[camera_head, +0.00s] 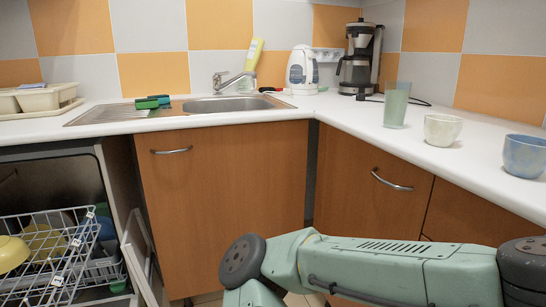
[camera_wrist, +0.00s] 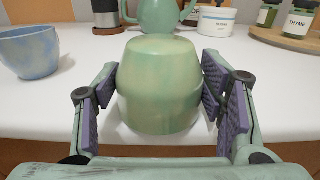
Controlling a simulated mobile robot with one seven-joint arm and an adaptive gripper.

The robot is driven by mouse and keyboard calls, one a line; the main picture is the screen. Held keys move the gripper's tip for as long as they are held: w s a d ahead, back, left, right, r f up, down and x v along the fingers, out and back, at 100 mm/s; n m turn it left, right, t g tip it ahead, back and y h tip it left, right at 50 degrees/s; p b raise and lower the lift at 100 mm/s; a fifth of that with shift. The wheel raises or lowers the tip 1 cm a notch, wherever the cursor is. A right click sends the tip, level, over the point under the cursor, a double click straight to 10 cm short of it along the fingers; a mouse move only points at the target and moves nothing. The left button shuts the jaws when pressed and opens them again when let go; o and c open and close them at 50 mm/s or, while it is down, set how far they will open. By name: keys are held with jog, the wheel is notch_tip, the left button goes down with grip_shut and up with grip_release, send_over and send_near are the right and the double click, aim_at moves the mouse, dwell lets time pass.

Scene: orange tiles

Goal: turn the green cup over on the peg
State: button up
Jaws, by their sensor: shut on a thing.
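A pale green cup (camera_wrist: 160,88) fills the middle of the wrist view. Its smooth, closed, narrower end points up in the picture, and no open mouth shows. My gripper (camera_wrist: 160,84) has a finger with purple pads on each side of the cup, shut on it. The cup's lower end and its contact with the counter are hard to make out. My gripper is out of the head view, where only my arm shows at the bottom. I see no peg in either view.
A blue cup (camera_head: 524,155), also in the wrist view (camera_wrist: 28,52), stands on the right counter. Near it are a pale cup (camera_head: 442,129) and a tall green glass (camera_head: 397,103). A teal vessel (camera_wrist: 160,16) and jars (camera_wrist: 297,20) stand behind the held cup. An open dishwasher rack (camera_head: 60,250) is at left.

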jog(key=o, duration=1.2)
jog(key=b+v, duration=0.3)
jog(key=v, duration=0.9)
jog(key=shift+r, duration=0.1)
